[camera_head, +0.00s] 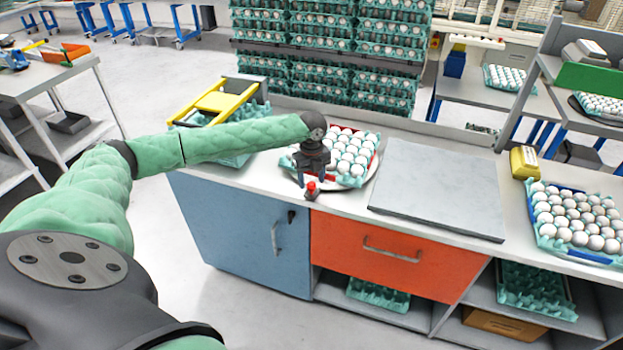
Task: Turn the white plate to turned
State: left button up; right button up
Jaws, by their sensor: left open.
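The white plate (336,187) is a round disc on the bench top, left of the grey slab. A teal egg tray (357,181) with several white eggs and some red at its edges sits on it and hides most of it. My left gripper (312,179) is over the plate's near left edge, fingers pointing down, open. It covers part of the tray and plate. A small red-topped knob (312,188) stands just below the fingers, near the plate's front edge. I cannot tell whether the fingers touch anything. My right gripper is not in view.
A flat grey slab (440,185) lies right of the plate. A full egg tray (578,222) and a yellow box (524,162) stand further right. A yellow-framed crate (222,103) is behind my left arm. Stacked egg trays (325,50) rise behind the bench.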

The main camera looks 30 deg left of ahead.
pick_arm(q)
jog(key=shift+f, duration=0.75)
grip_shut()
jog(key=shift+a, duration=0.15)
